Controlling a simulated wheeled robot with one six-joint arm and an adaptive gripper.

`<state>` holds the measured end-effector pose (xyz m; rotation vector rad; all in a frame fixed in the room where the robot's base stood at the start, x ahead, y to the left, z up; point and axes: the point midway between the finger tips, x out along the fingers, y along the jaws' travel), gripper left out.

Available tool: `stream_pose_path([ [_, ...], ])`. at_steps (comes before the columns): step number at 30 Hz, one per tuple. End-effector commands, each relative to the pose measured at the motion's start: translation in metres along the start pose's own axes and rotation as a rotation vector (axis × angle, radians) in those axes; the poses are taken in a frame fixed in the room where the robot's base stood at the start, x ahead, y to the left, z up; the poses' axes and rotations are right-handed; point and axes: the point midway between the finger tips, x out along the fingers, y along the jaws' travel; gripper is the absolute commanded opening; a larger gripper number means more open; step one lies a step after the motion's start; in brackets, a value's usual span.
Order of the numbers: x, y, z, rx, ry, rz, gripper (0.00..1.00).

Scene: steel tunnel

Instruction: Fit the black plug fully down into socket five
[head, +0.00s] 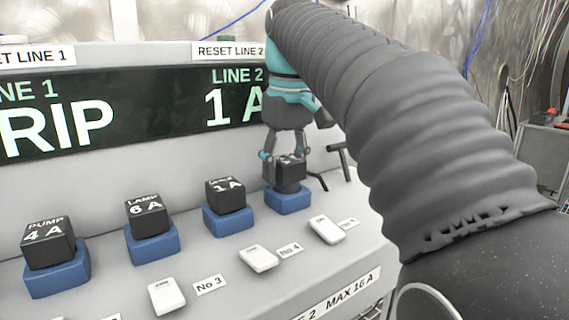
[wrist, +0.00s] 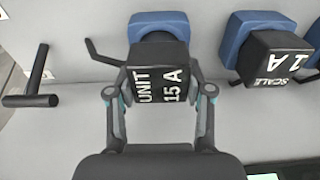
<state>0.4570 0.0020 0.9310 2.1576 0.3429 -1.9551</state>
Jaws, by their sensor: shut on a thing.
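The black plug (wrist: 158,80), marked UNIT 15 A, is held between the two fingers of my gripper (wrist: 160,95). In the head view the plug (head: 290,172) is upright directly over the blue socket (head: 288,201) at the right end of the row. A narrower dark lower part shows between plug body and socket; I cannot tell how deep it sits. The socket also shows in the wrist view (wrist: 150,22), just beyond the plug. My gripper (head: 287,158) is shut on the plug's sides from above.
Black plugs SCALE 1 A (head: 226,194), LAMP 6 A (head: 147,217) and PUMP 4 A (head: 48,243) sit in blue sockets to the left. White switches (head: 327,229) line the front. A dark T-shaped bar (wrist: 38,85) stands close beside the socket. A display panel (head: 130,110) rises behind.

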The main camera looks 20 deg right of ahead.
Motion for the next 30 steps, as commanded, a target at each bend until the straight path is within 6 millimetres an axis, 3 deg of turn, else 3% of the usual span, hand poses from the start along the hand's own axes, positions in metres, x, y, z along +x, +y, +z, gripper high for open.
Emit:
stream_pose_path([
  [23, 0.017, 0.000, 0.002, 0.000, 0.001, 0.000, 0.06],
  [24, 0.016, 0.000, 0.002, 0.000, 0.001, 0.000, 0.61],
  [27, 0.016, 0.000, 0.002, 0.000, 0.001, 0.000, 0.81],
  [30, 0.016, 0.000, 0.002, 0.000, 0.001, 0.000, 0.81],
])
